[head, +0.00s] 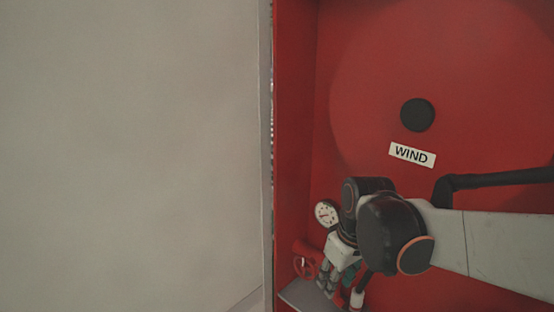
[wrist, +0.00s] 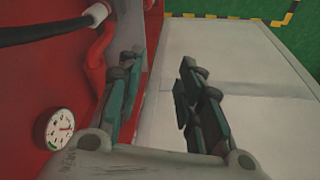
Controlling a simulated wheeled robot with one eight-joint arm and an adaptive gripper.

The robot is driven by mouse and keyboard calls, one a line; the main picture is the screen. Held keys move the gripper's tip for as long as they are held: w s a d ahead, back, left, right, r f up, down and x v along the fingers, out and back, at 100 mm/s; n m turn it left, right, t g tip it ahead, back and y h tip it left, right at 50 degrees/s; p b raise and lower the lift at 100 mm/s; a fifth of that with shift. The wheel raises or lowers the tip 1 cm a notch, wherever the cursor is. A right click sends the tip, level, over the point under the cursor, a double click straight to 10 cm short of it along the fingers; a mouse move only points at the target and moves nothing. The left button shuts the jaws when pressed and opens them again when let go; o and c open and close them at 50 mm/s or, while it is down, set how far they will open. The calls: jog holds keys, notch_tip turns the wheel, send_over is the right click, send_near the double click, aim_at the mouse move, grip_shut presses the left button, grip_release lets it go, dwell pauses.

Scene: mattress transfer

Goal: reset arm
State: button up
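My arm (head: 450,235) reaches in from the right in the head view, bent at a dark joint in front of a red panel. My gripper (head: 338,284) points downward near the bottom of the red cabinet, beside a white dial gauge (head: 326,213). In the wrist view, my gripper (wrist: 160,68) has its two fingers spread apart with nothing between them. Behind the fingers are a pale flat surface (wrist: 235,70) and the red wall. The gauge also shows in the wrist view (wrist: 59,129), left of the fingers.
The red cabinet (head: 360,60) bears a black round disc (head: 417,115) and a "WIND" label (head: 412,154). A black hose (wrist: 45,30) and red pipe (wrist: 95,55) are nearby.

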jog(key=s+d+f+m+t+b, duration=0.1)
jog(key=s+d+m+t+b, duration=0.1)
jog(key=s, duration=0.5)
jog(key=s+d+f+m+t+h+b, duration=0.1)
jog(key=s+d+f+m+t+b, duration=0.1)
jog(key=s+d+m, duration=0.2)
jog(key=s+d, duration=0.1)
jog(key=s, duration=0.2)
jog(key=shift+s, duration=0.4)
jog(key=shift+f, duration=0.15)
